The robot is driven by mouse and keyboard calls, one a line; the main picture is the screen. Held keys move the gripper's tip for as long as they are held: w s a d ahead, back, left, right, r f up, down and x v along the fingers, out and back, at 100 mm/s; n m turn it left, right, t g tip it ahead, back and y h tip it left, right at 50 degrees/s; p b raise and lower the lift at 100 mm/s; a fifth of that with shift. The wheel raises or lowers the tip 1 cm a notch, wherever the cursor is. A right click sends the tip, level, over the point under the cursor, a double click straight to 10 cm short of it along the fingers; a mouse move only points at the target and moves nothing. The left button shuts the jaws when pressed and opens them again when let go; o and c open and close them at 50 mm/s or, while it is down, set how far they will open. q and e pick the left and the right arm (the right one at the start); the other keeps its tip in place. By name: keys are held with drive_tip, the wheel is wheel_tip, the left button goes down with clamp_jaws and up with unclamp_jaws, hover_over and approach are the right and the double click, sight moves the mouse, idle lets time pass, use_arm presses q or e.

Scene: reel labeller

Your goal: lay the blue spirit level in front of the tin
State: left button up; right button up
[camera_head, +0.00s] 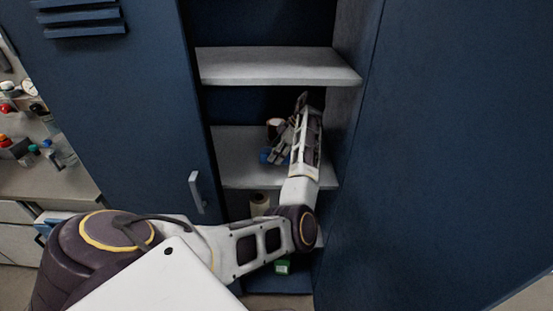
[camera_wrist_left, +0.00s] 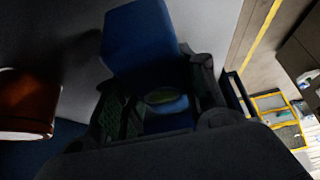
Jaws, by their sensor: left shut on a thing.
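My left gripper (camera_head: 275,152) reaches into the open locker, over the middle shelf (camera_head: 236,160). It is shut on the blue spirit level (camera_head: 264,157), whose blue end shows beside the fingers. In the left wrist view the level (camera_wrist_left: 142,42) sits between the fingers (camera_wrist_left: 165,95), with a greenish vial showing. I cannot tell whether it touches the shelf. The tin (camera_head: 273,123), dark with a pale rim, stands deeper on the shelf, partly hidden by my gripper. In the left wrist view a brown-orange tin (camera_wrist_left: 30,95) is at the left, apart from the level. My right gripper is not in view.
An upper shelf (camera_head: 275,68) lies above my forearm, and the locker's side wall (camera_head: 343,110) is close on the right. A pale roll (camera_head: 259,203) and a green box (camera_head: 282,267) are lower down. The left of the middle shelf is clear.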

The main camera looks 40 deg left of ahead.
use_arm(q)
drive_tip(key=shift+f, duration=1.25)
drive_tip(key=shift+f, duration=0.1)
drive_tip(key=o, duration=1.3)
drive_tip(key=shift+c, duration=0.2)
drive_tip(key=shift+v, duration=3.85)
drive_tip(key=shift+a, duration=0.1)
